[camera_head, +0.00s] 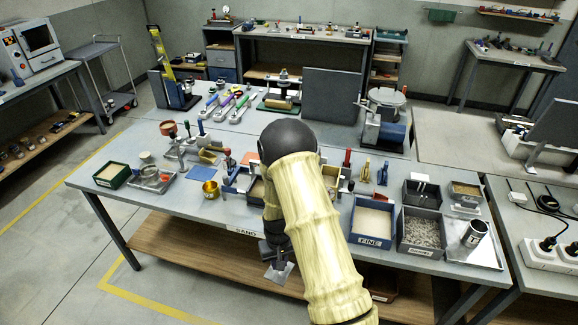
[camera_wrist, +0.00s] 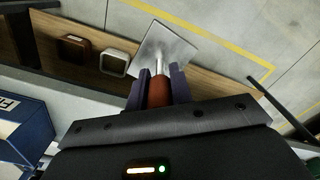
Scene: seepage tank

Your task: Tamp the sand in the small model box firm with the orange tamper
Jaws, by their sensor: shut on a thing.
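My gripper (camera_head: 272,250) hangs in front of the table's front edge, below the tabletop. In the wrist view my gripper (camera_wrist: 157,85) is shut on the orange tamper's handle. The tamper (camera_wrist: 165,50) has a reddish-orange grip, a short metal stem and a flat square metal plate pointing away from the fingers. Its plate also shows in the head view (camera_head: 281,273), clear of any sand. A sand-filled box (camera_head: 257,190) stands mid-table, mostly hidden behind my arm; I cannot tell for sure whether it is the small model box.
A blue bin of sand marked FINE (camera_head: 371,219) and a grey gravel bin (camera_head: 421,233) stand right of my arm. A brass cup (camera_head: 211,189) and small tools stand left. Below runs a wooden shelf (camera_head: 185,245).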

